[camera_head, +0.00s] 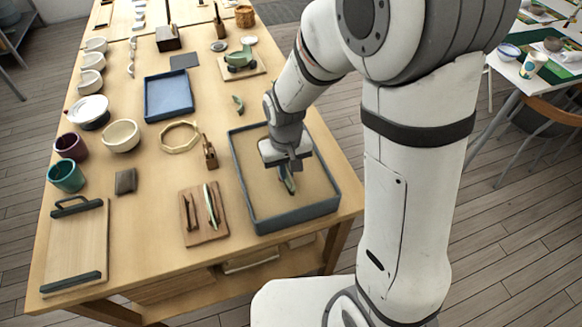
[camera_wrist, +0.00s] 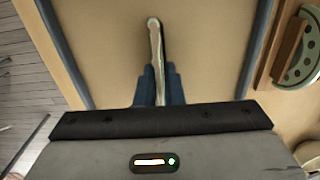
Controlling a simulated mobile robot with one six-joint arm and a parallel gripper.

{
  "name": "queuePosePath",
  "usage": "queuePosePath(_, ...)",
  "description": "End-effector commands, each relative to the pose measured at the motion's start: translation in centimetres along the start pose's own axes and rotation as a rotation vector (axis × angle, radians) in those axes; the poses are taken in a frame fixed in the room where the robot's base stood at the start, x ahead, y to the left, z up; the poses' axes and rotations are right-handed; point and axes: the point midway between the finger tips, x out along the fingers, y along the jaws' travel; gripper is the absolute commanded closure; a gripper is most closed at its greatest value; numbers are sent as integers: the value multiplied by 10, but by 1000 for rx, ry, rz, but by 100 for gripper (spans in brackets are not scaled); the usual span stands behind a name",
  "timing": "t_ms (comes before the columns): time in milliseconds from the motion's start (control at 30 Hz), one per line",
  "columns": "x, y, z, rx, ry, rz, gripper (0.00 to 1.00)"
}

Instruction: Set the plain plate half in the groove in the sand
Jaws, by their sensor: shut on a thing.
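My gripper (camera_head: 288,172) is over the sand tray (camera_head: 285,222), pointing down. It is shut on a pale green plate half (camera_head: 290,186), which stands edge-on below the jaws. In the wrist view the plate half (camera_wrist: 155,38) shows as a thin upright strip between the blue fingertips (camera_wrist: 157,88), with a dark line along its right side. I cannot tell whether that line is the groove or a shadow, nor whether the lower edge touches the sand (camera_wrist: 100,50). The groove is not clearly visible.
A wooden board (camera_head: 192,238) left of the tray holds a wooden block and another green piece (camera_head: 211,205), which shows dark dots in the wrist view (camera_wrist: 310,55). A small wooden tool (camera_head: 209,152) stands near the tray's left wall. A blue tray (camera_head: 168,95) and bowls lie further left.

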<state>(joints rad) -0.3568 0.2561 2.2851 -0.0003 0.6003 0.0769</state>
Motion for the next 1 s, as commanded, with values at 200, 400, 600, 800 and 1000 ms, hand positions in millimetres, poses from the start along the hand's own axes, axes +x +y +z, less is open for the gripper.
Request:
queuePosePath(200,5,0,0,0,0,0,100)
queuePosePath(400,10,0,0,0,0,0,100)
queuePosePath(600,14,0,0,0,1,0,100)
queuePosePath(800,14,0,0,1,1,0,100)
queuePosePath(1000,14,0,0,1,0,0,100)
